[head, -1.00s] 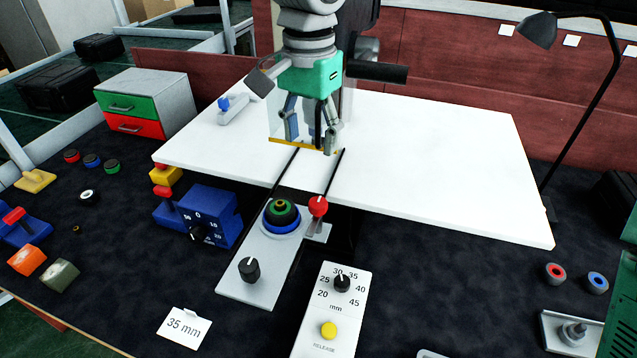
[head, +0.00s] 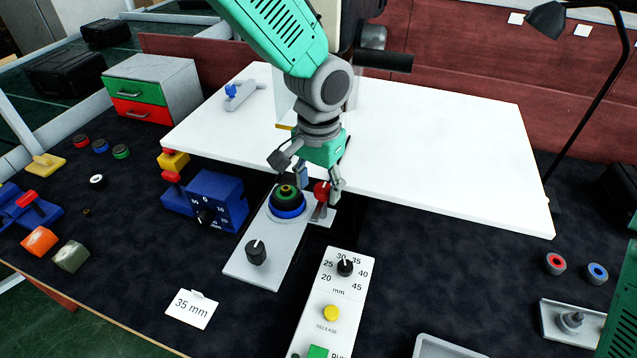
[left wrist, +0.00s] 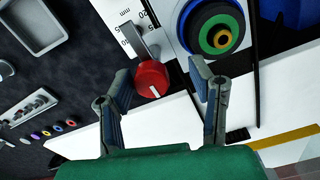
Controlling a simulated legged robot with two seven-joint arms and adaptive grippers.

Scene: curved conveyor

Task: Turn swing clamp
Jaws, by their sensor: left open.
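The swing clamp has a red knob (head: 321,190) on a grey lever beside a round stack of blue, green and black rings (head: 287,200), on a light grey plate (head: 235,268). My left gripper (head: 320,190) is open, its fingers around the red knob in the head view. In the left wrist view the red knob (left wrist: 151,79) lies between the two open fingertips (left wrist: 160,78), nearer the left one, with its grey lever running up and left. I cannot tell whether a finger touches it. My right gripper is not in view.
A white panel with a dial (head: 345,268) and a yellow release button (head: 331,313) stands in front. A blue dial box (head: 225,200) is left of the plate. A card reading 35 mm (head: 191,309) lies at front left. The white tabletop (head: 440,150) is largely clear.

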